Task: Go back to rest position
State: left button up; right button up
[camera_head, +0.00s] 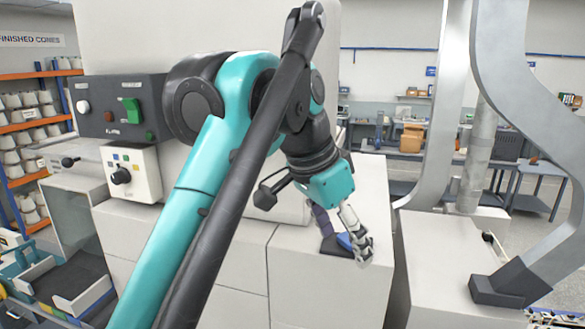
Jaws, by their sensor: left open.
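My left gripper (364,252) is in the middle right of the head view, at the end of my teal and black arm. It points down over the top of a white cabinet (330,285) and is open. Right beside its fingers, a small dark and blue object (335,244) sits on the cabinet top. The gripper partly covers this object, and I cannot tell whether they touch. My right gripper is not in view.
A control panel (122,107) with a green switch and a small box with a black knob (121,175) are at the left. A dark tray (62,281) is at lower left. Orange shelves (40,75) hold cones. A grey curved frame (520,90) stands at the right.

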pick_arm(q)
jog(key=w+a+f+n+t+b, duration=0.15)
jog(key=a+f+b, duration=0.35)
jog(key=f, duration=0.6)
jog(key=a+f+n+y+b, duration=0.15)
jog(key=a+f+b, duration=0.25)
jog(key=f+b, duration=0.5)
jog(key=w+a+f+n+t+b, duration=0.1)
jog(key=a+f+n+b, duration=0.25)
jog(key=f, duration=0.95)
jog(key=s+a+f+n+b, duration=0.1)
jog(key=s+a+f+b, duration=0.2)
jog(key=f, duration=1)
jog(key=s+a+f+n+t+y+b, duration=0.1)
jog(key=s+a+f+n+b, duration=0.1)
jog(key=a+f+b, duration=0.3)
jog(key=s+a+f+n+t+y+b, duration=0.1)
jog(key=s+a+f+b, duration=0.3)
jog(key=f+b, duration=0.6)
notch_tip(320, 180, down, 12)
jog(key=shift+s+a+f+n, duration=0.2)
jog(key=shift+s+a+n, duration=0.2)
jog(key=shift+a+n, duration=0.25)
jog(key=shift+d+y, duration=0.1)
jog(key=shift+y, duration=0.15)
